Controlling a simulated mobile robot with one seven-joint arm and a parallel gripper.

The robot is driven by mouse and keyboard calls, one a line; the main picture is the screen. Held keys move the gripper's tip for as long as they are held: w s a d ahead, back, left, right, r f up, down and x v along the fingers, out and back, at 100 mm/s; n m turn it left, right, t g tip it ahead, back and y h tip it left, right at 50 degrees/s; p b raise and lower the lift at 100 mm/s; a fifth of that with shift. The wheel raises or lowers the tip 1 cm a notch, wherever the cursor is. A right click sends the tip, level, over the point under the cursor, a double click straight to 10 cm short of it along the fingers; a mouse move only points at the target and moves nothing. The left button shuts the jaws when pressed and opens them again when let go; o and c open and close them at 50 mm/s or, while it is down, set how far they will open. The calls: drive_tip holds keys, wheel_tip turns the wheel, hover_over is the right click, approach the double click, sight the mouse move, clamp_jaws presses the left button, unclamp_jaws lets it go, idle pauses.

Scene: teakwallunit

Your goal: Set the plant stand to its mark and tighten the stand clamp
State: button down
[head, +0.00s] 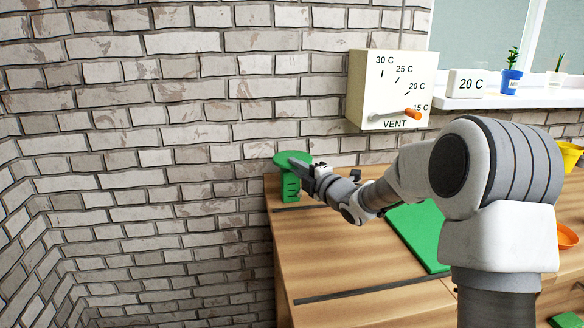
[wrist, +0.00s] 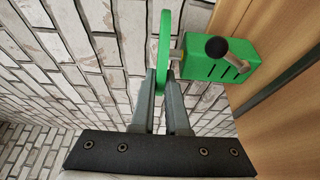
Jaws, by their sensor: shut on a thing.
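The green plant stand (head: 291,186) is at the far left end of the wooden counter, near the brick wall. In the wrist view it shows as a round green plate (wrist: 164,45) seen edge-on, a short metal post and a green block (wrist: 226,70) with several dark slots. The stand clamp (wrist: 216,48) is a dark round knob with a light lever across the block. My gripper (wrist: 163,84) is shut on the edge of the plate, one finger on each side. In the head view my gripper (head: 302,164) reaches the plate from the right. I cannot tell the stand's mark.
A vent box (head: 388,90) on the wall has an orange pointer near 15 C. A 20 C sign (head: 467,83) and a blue potted plant (head: 510,80) stand on the sill. A green mat (head: 420,236) and an orange bowl (head: 566,237) lie on the counter (head: 345,270).

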drive_tip(key=shift+r, duration=0.95)
idle(0.4)
drive_tip(key=c, duration=0.9)
unclamp_jaws()
drive_tip(key=b+v, duration=0.2)
drive_tip(key=v, duration=0.5)
